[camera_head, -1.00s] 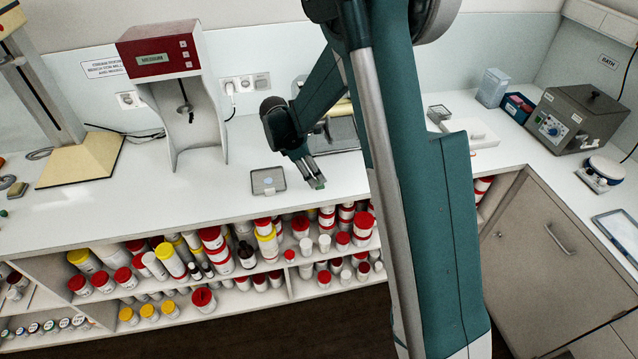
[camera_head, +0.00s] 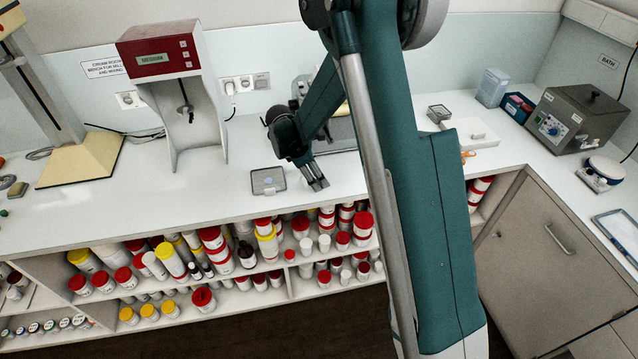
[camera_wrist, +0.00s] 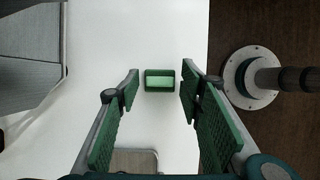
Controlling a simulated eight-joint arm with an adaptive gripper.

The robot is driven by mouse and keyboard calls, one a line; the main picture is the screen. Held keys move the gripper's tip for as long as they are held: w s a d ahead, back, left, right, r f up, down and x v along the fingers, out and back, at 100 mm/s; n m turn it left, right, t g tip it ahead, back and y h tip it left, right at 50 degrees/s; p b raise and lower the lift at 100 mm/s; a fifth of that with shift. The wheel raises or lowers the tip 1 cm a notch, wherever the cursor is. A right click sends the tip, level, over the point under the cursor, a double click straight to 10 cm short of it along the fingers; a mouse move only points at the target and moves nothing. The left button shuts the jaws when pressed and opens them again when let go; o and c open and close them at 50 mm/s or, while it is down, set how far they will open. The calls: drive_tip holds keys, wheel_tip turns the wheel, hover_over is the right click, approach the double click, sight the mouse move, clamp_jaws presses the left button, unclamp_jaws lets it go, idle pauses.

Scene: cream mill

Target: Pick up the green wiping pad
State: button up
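The green wiping pad (camera_wrist: 160,80) is a small rectangle with a darker green rim and a paler middle. It lies on the white bench top, near the bench edge, in the wrist view. My gripper (camera_wrist: 160,78) is open, with its two green-padded fingers on either side of the pad in the picture. Gaps show between the pad and both fingertips; I cannot tell the height between them. In the head view, my gripper (camera_head: 318,184) points down at the bench front, and the pad cannot be made out there.
A small grey tray (camera_head: 268,181) lies just left of my gripper, and also shows in the wrist view (camera_wrist: 133,162). A red-topped mixer (camera_head: 170,90) stands farther left. Shelves of jars (camera_head: 220,255) lie below the bench edge. The bench between mixer and gripper is mostly clear.

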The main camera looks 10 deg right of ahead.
drive_tip(key=c, duration=0.5)
drive_tip(key=shift+r, duration=0.15)
drive_tip(key=shift+r, duration=4.85)
drive_tip(key=shift+o, duration=1)
drive_tip(key=c, duration=0.3)
drive_tip(key=w+a, duration=0.3)
drive_tip(key=a, duration=0.7)
drive_tip(key=w+a+f, duration=0.1)
drive_tip(key=w+a, duration=0.2)
drive_tip(key=a, duration=0.8)
drive_tip(key=shift+a+f, duration=0.2)
drive_tip(key=shift+f, duration=0.1)
